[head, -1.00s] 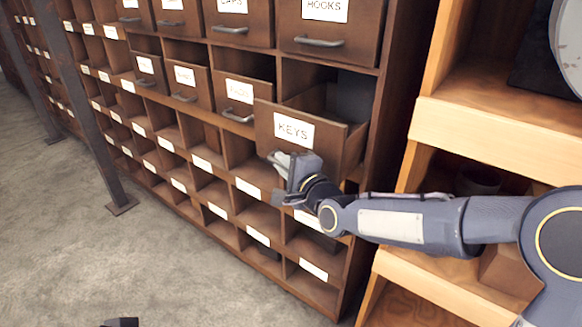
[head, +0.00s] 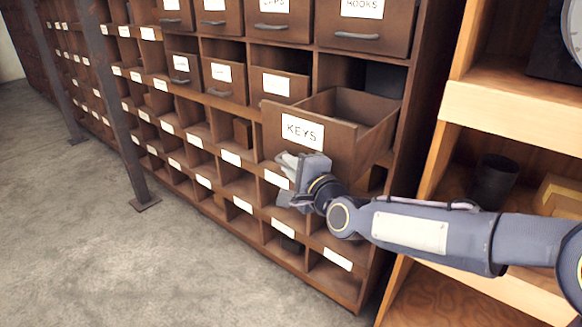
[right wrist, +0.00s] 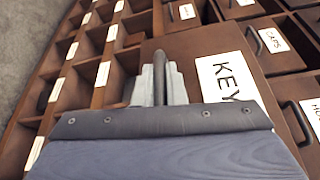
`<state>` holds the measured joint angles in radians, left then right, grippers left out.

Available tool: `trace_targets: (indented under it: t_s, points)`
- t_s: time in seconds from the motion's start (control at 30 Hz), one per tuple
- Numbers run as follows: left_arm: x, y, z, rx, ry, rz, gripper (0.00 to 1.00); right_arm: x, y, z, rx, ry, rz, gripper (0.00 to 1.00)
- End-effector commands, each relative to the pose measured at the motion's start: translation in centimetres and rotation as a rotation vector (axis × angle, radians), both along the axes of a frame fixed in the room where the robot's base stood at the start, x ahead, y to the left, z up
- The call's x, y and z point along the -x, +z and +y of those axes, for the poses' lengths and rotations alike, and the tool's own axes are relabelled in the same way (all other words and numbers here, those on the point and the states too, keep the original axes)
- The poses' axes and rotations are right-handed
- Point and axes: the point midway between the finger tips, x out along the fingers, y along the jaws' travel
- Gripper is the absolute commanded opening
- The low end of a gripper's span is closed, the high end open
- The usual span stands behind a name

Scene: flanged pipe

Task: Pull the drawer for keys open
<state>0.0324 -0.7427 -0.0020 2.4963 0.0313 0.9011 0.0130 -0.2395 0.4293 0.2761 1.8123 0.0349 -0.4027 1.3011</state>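The keys drawer (head: 338,137) is a brown wooden drawer with a white "KEYS" label (head: 302,131). It stands well out of the cabinet, and its interior shows empty from above as far as I can see. My right gripper (head: 290,163) is at the lower front of this drawer, below the label. In the right wrist view its fingers (right wrist: 160,84) are closed around the dark handle (right wrist: 160,70), left of the label. The handle is mostly hidden by the fingers. My left gripper is out of view.
The brown cabinet (head: 317,75) holds other closed or slightly open labelled drawers above and left, and open cubbyholes below. A light wooden shelf (head: 505,115) stands close on the right, beside my right arm. Dark metal posts (head: 118,110) stand at left. The grey floor is clear.

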Motion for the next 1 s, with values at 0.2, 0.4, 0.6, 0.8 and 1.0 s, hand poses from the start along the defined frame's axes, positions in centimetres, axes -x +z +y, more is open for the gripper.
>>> trace_targets:
  t_s: [0.2,0.4,0.6,0.8,1.0]
  points:
    - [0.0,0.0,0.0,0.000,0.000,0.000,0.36,0.0,-0.1,0.0,0.001,0.000,0.002,0.33]
    - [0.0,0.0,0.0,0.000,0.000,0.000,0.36,0.0,0.0,0.0,0.001,0.000,0.001,0.33]
    - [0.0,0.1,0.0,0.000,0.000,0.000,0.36,1.1,0.1,-0.8,0.000,-0.002,-0.001,0.33]
    - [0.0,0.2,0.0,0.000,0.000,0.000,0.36,4.1,0.4,-2.7,0.001,-0.003,-0.001,0.33]
    - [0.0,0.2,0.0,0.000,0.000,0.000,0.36,6.2,0.5,-3.9,0.000,-0.002,0.000,0.33]
